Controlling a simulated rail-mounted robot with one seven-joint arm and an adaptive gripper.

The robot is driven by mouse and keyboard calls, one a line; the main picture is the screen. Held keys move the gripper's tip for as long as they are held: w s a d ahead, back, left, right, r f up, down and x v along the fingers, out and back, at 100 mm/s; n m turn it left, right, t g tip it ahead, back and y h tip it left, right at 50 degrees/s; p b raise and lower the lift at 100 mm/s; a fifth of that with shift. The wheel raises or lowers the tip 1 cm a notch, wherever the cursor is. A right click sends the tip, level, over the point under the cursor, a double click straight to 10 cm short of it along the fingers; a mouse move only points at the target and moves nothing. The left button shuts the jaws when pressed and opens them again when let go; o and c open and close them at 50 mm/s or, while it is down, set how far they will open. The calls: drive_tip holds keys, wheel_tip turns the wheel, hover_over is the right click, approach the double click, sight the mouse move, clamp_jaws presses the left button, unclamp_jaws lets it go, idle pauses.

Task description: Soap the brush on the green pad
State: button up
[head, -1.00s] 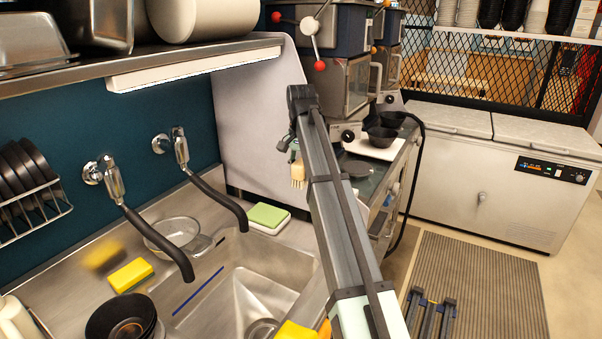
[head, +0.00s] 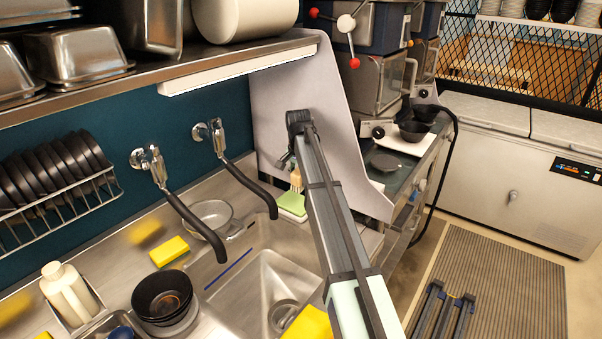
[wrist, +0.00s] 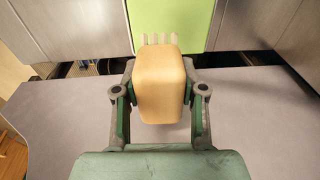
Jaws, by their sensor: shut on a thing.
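The brush is a tan block with pale bristles. It shows in the head view (head: 296,181) and in the wrist view (wrist: 162,85). My gripper (wrist: 161,100) is shut on the block, one finger on each side; in the head view my gripper (head: 291,166) is partly hidden by my arm. The green pad (head: 291,204) lies by the sink's far right corner. The brush is right over it, bristles toward it. In the wrist view the bristles reach the near edge of the green pad (wrist: 172,22). I cannot tell whether they touch.
The sink basin (head: 262,285) lies in front, with two black faucets (head: 250,192) over it. A pale upright panel (head: 300,95) stands close behind my gripper. A yellow sponge (head: 168,251), black bowls (head: 162,295) and a clear bowl (head: 212,214) stand on the left.

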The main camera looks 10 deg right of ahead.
drive_tip(key=shift+d+f+b, duration=0.15)
drive_tip(key=shift+f+b, duration=0.2)
drive_tip(key=shift+f, duration=0.25)
drive_tip(key=b, duration=0.2)
hover_over(300, 203)
drive_tip(key=shift+s+f, duration=0.2)
drive_tip(key=shift+f, duration=0.95)
drive_tip(key=shift+s+f, duration=0.15)
drive_tip(key=shift+f, duration=1)
drive_tip(key=shift+f+b, duration=0.35)
drive_tip(key=shift+f, duration=0.85)
idle(0.9)
drive_tip(key=shift+r+p, duration=1.95)
drive_tip(key=shift+r, duration=1.55)
